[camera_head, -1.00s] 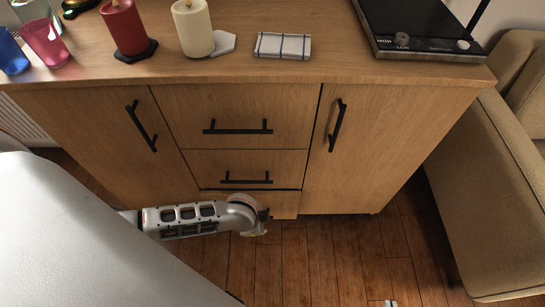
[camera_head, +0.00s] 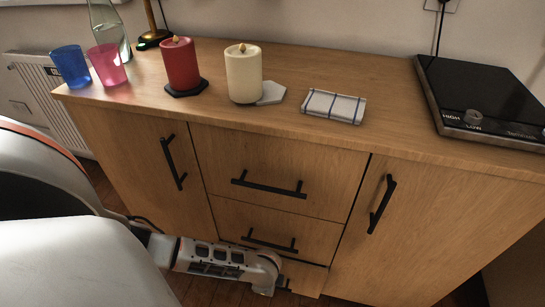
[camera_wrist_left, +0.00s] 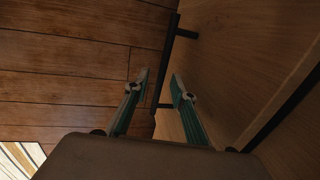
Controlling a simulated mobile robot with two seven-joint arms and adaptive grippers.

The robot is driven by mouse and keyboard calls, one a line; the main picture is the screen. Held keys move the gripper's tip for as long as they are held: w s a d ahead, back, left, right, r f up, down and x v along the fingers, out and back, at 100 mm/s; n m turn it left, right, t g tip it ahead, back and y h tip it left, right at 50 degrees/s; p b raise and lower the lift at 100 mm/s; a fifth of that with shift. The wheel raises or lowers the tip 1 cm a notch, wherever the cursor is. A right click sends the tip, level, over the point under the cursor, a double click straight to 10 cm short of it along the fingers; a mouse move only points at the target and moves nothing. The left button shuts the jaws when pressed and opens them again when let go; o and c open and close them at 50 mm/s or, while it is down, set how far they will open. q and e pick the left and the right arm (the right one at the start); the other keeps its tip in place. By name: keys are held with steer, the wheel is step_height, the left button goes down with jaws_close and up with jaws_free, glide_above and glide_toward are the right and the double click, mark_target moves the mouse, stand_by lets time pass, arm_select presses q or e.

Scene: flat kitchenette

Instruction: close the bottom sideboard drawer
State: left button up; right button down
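The bottom drawer (camera_head: 305,279) is the lowest front in the sideboard's middle column. A dark line runs along its top edge in the head view; how far it stands out is hard to tell. My left gripper (camera_head: 277,286) is low in front of it and covers part of it. In the left wrist view my left gripper (camera_wrist_left: 160,76) has its two fingers apart with nothing held. A black bar handle (camera_wrist_left: 170,60) passes behind the gap between the fingertips, beside a wooden front; contact cannot be told. My right gripper is not in view.
The middle drawer (camera_head: 270,228) and top drawer (camera_head: 275,175) look shut, with cupboard doors either side. On top stand cups, a red candle (camera_head: 181,65), a cream candle (camera_head: 243,75), a folded cloth (camera_head: 333,106) and a hotplate (camera_head: 485,95). Wooden floor lies below.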

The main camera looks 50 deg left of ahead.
arm_select(q)
steer(key=shift+w, duration=0.1)
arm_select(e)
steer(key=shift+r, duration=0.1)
arm_select(q)
jaws_close()
steer(key=shift+w+a+r, duration=0.1)
steer(key=shift+w+a, duration=0.3)
steer(key=shift+w, duration=0.2)
steer(key=shift+w+a, duration=0.35)
steer(key=shift+w, duration=0.2)
jaws_free()
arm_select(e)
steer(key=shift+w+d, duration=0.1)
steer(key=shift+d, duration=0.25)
